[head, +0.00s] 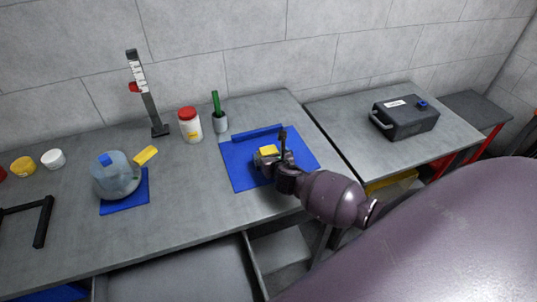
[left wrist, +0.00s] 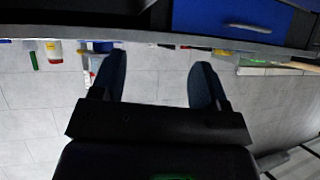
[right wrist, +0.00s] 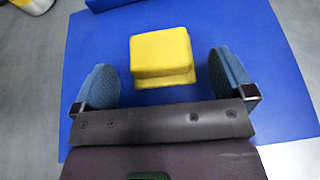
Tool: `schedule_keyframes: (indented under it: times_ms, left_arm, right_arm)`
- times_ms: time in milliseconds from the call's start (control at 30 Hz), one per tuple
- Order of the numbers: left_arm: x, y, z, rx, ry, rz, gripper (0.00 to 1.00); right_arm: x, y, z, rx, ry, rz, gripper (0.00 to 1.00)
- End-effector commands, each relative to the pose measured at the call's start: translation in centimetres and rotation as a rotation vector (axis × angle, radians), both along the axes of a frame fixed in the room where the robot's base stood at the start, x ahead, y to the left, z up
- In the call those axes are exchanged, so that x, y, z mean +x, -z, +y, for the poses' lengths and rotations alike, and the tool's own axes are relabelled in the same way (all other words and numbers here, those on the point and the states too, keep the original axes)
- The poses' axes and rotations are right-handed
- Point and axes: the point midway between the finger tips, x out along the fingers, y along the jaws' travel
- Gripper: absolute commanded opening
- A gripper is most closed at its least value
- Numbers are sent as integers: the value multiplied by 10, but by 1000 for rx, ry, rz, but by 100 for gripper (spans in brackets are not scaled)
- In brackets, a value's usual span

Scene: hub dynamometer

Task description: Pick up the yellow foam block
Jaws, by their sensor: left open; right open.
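The yellow foam block (right wrist: 161,52) rests on the blue mat (right wrist: 130,25) in the right wrist view. It also shows in the head view (head: 268,150), partly hidden by my right gripper. My right gripper (right wrist: 168,78) is open, its two blue-grey finger pads on either side of the block's near end, with gaps at both sides. In the head view my right gripper (head: 272,160) is over the blue mat (head: 240,176). My left gripper (left wrist: 158,72) is open and empty in the left wrist view, away from the block.
A green-handled tool in a grey cup (head: 220,122) and a red-lidded jar (head: 189,125) stand left of the mat. A height gauge (head: 147,95) and a blue-grey jug (head: 116,177) are farther left. A dark case (head: 405,120) sits on the right table.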

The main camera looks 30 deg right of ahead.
Motion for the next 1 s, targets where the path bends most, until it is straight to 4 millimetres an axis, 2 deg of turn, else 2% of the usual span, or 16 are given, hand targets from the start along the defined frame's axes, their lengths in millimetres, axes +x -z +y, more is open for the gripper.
schedule_keyframes:
  times_ms: [133, 367, 700, 1000]
  left_arm:
    - [1, 1, 0, 0, 0, -1, 68]
    - [1, 0, 0, 0, 0, -3, 68]
    - [1, 0, 0, -1, 1, -4, 68]
    - [1, -2, 0, -1, 1, -5, 68]
  right_arm:
    - [8, 3, -2, 0, 0, 0, 100]
    - [8, 3, -2, 0, 0, 0, 100]
    - [8, 3, -2, 0, 0, 0, 50]
    - [8, -1, -3, 0, 0, -1, 50]
